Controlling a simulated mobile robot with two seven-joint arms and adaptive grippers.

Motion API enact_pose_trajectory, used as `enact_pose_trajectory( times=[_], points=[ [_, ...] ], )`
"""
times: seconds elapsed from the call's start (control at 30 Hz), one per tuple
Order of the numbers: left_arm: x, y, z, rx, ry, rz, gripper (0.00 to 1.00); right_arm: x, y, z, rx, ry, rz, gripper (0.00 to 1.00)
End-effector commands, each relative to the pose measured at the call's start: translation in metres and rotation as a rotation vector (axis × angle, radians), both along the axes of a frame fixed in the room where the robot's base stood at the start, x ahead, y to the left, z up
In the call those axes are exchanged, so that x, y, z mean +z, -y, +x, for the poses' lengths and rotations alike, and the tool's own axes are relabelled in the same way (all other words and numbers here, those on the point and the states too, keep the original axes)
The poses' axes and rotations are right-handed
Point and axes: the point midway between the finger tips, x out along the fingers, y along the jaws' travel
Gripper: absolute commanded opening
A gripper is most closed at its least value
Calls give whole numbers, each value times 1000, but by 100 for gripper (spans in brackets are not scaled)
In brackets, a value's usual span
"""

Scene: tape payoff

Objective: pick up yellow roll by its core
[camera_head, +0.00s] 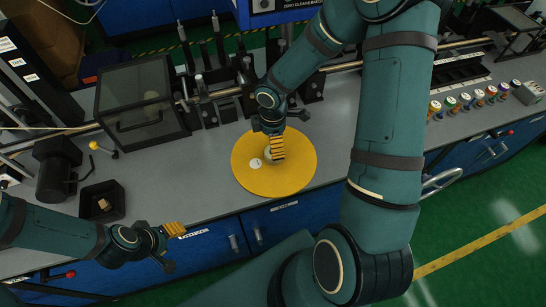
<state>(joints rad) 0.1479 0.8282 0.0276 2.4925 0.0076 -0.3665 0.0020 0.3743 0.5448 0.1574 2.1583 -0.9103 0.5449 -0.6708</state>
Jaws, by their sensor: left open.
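The yellow roll (291,179) lies flat as a wide disc on the grey workbench. A small white round spot (255,163) shows on its face, left of the middle. My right gripper (277,153) reaches down from above over the middle of the roll and hides much of the core. I cannot tell whether its fingers touch the core or are shut on it. My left gripper (171,247) is open and empty at the bench's front edge, left of and nearer than the roll.
A dark clear-sided box (140,100) stands left of the roll on the grey workbench (215,175). Black fixtures (228,75) line the back. A small black bin (102,203) is at the left. Several small coloured spools (465,100) stand at the right.

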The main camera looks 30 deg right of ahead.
Motion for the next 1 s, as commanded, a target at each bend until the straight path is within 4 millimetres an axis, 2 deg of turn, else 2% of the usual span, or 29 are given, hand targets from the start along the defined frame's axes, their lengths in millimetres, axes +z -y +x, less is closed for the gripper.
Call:
enact_pose_trajectory(
  times=[0.03, 0.1, 0.37, 0.7, 1.0],
  points=[
    [-4, 0, 0, 0, 0, 1, 51, -12, -1, 0, 2, -3, 2, 100],
    [-6, 0, 0, 0, 0, 1, 51, -22, 0, 0, 2, -1, 0, 100],
    [-9, 0, 0, 1, 1, 2, 51, -39, 0, 1, 0, 0, 1, 100],
    [-16, 1, 0, 0, -1, 3, 51, -83, 3, 3, 1, 0, 1, 100],
    [-16, 1, 0, 0, -1, 3, 51, -86, 3, 3, -1, 1, 1, 100]
  ],
)
